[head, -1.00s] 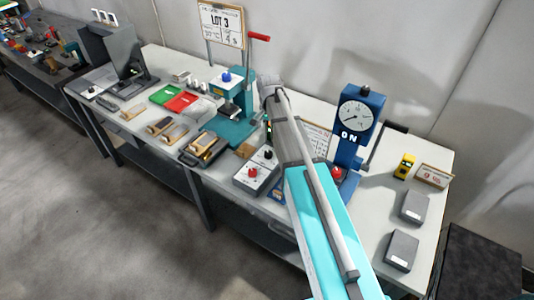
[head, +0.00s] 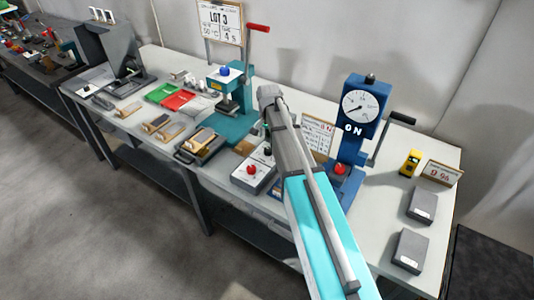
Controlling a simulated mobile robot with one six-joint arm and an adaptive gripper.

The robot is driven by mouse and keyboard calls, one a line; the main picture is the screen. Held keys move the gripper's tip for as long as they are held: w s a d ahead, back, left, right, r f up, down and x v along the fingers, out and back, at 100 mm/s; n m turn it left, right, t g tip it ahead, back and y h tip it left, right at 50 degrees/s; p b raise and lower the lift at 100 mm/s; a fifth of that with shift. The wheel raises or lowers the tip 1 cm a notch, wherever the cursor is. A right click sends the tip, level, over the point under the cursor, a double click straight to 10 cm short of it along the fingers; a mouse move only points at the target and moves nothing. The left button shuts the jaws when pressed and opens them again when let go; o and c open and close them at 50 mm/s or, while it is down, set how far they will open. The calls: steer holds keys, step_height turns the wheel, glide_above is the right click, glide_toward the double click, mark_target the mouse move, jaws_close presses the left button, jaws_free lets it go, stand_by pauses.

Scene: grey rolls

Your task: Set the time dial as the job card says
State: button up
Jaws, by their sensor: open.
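A grey control box (head: 246,180) sits on the bench left of my arm. It has a red knob (head: 252,169) in front and a black knob (head: 267,152) behind it; their markings are too small to read, so I cannot tell which sets time. The job card (head: 220,22) hangs above the bench's back edge. It reads LOT 3, with what looks like 50 °C and 4 s below. My grey and cyan arm rises from the bottom and partly covers the box's right side. My gripper does not show.
A teal press (head: 237,122) with a red-handled lever stands left of the box. A blue gauge stand (head: 352,150) marked ON stands right of my arm, with a printed sheet (head: 318,135) beside it. Grey blocks (head: 421,205) lie at right. Trays and wooden-handled tools fill the left.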

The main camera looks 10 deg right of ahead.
mark_target(268, 149)
steer(key=shift+f+b, duration=2.85)
steer(key=shift+f, duration=0.3)
steer(key=shift+a, duration=0.1)
steer(key=c, duration=1.2)
